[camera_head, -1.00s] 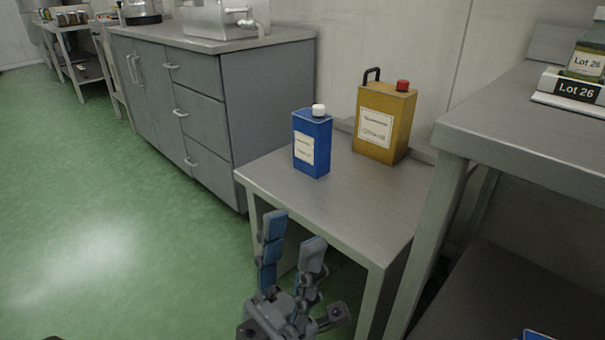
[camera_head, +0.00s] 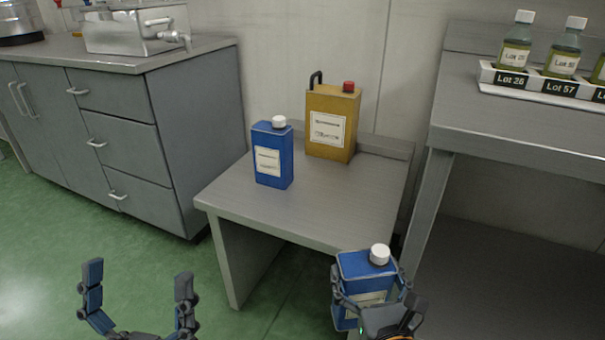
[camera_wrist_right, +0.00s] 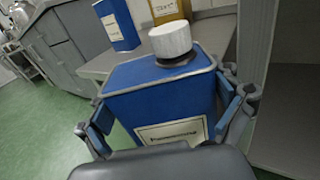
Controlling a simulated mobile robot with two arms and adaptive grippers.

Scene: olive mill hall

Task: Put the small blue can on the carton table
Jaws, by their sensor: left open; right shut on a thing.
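A blue can (camera_head: 362,267) with a white cap and pale label is held upright in my right gripper (camera_head: 370,288), whose fingers close on its sides. The held can also fills the middle of the right wrist view (camera_wrist_right: 160,95). It is in front of a low grey table (camera_head: 330,215), near its front right corner. Another blue can (camera_head: 272,155) with a white cap stands on that table, left of a yellow can (camera_head: 332,122) with a red cap. My left gripper (camera_head: 138,285) is open and empty, over the green floor at lower left.
A grey drawer cabinet (camera_head: 190,130) stands left of the low table. A taller grey bench (camera_head: 500,110) stands on the right, with a rack of labelled bottles (camera_head: 545,85). The front and right part of the low table's top is bare.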

